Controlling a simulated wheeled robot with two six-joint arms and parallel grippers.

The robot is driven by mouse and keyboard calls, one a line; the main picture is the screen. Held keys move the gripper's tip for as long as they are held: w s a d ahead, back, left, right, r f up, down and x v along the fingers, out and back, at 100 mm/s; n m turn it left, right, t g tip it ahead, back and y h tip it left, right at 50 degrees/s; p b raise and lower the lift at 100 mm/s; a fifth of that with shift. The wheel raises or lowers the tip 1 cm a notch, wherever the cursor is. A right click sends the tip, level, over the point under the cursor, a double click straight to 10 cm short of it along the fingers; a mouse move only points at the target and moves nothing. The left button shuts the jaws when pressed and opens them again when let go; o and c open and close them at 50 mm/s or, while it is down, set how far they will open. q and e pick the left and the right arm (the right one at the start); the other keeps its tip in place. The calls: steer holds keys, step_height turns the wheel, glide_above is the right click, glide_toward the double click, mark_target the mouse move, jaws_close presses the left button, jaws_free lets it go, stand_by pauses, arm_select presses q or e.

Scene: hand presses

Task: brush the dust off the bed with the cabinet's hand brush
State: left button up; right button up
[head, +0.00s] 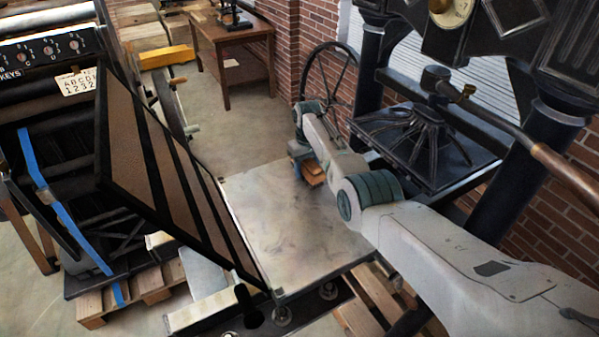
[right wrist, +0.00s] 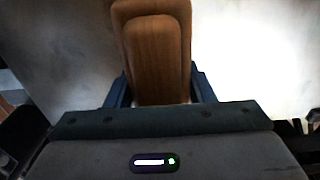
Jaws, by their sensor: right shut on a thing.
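The bed (head: 290,235) is a flat, pale metal plate in the middle of the head view, with faint darker smudges on it. My right arm reaches in from the right over the bed. My right gripper (head: 300,165) is at the bed's far right part, shut on the wooden hand brush (head: 313,174). In the right wrist view the brush's brown wooden body (right wrist: 155,50) stands between the two fingers. The bristles are hidden, so I cannot tell whether they touch the bed. My left gripper is not in view.
A hinged frame with dark bars (head: 175,175) rises along the bed's left side. The black press with its heavy platen (head: 425,140) stands to the right. A long wood-handled lever (head: 560,175) juts out there. A wooden table (head: 230,50) is at the back.

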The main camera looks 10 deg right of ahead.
steer(key=d+b, duration=0.1)
steer(key=w+d+b, duration=0.1)
steer(key=d, duration=0.1)
steer(key=d+b, duration=0.1)
steer(key=shift+w+d+f, duration=0.25)
steer(key=shift+d+f, duration=0.05)
steer(key=shift+d, duration=0.1)
steer(key=shift+w+d+r+b, duration=0.15)
steer(key=shift+d+r+b, duration=0.05)
steer(key=shift+d+b, duration=0.45)
steer(key=d+b, duration=0.2)
steer(key=b, duration=0.1)
steer(key=w+d+b, duration=0.1)
steer(key=d+b, duration=0.1)
steer(key=b, duration=0.1)
steer(key=shift+w+f, duration=0.15)
steer(key=shift+w, duration=0.05)
steer(key=d+b, duration=0.1)
steer(key=b, duration=0.3)
steer(key=d+b, duration=0.1)
steer(key=b, duration=0.3)
steer(key=shift+w, duration=0.35)
steer(key=shift+d+r+b, duration=0.15)
steer(key=shift+r+b, duration=0.1)
steer(key=shift+b, duration=0.35)
steer(key=shift+r, duration=0.1)
steer(key=shift+r, duration=0.1)
